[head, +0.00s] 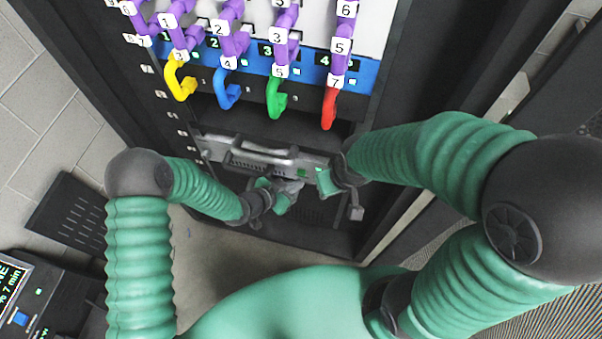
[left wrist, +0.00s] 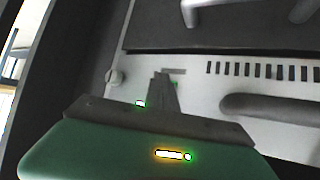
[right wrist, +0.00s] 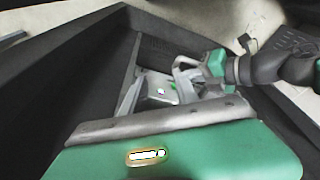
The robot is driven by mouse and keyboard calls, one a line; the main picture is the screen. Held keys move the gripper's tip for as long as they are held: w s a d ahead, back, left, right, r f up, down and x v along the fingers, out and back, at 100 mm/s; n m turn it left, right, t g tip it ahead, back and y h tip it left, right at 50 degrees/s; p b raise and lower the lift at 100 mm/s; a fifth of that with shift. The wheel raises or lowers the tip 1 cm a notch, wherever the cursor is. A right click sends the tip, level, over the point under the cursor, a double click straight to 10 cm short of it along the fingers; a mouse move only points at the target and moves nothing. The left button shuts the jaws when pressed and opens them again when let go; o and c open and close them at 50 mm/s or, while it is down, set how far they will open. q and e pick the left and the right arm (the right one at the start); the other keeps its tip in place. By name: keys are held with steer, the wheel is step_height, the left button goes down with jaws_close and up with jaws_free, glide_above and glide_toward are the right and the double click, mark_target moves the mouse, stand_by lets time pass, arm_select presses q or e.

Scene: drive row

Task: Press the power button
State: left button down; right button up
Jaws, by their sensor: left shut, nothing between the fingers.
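A silver unit (head: 262,150) with a long front handle sits low in the dark rack, and it also shows in the left wrist view (left wrist: 210,100). My left gripper (head: 290,187) is shut and empty, in front of the unit's lower right part. I cannot make out the power button clearly. My right gripper (head: 326,180) is at the unit's right end; its fingers do not show clearly.
Above the unit hang yellow (head: 180,82), blue (head: 226,92), green (head: 276,98) and red (head: 329,106) cable loops. Purple numbered cables (head: 232,38) run higher up. A dark device with a screen (head: 18,295) stands at lower left. My two grippers are close together.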

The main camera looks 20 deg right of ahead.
arm_select(q)
steer(key=shift+w+d, duration=0.2)
steer(key=shift+w, duration=0.1)
steer(key=shift+w+d+r, duration=0.1)
steer(key=shift+w+d, duration=0.15)
steer(key=shift+w, duration=0.1)
stand_by(0.9)
steer(key=shift+s+a, duration=0.5)
steer(key=shift+s, duration=0.15)
steer(key=s+a, duration=0.1)
steer(key=s+a+p, duration=0.1)
steer(key=s, duration=0.2)
steer(key=shift+s+a+p, duration=0.1)
steer(key=shift+a+p, duration=0.25)
steer(key=shift+a, duration=0.05)
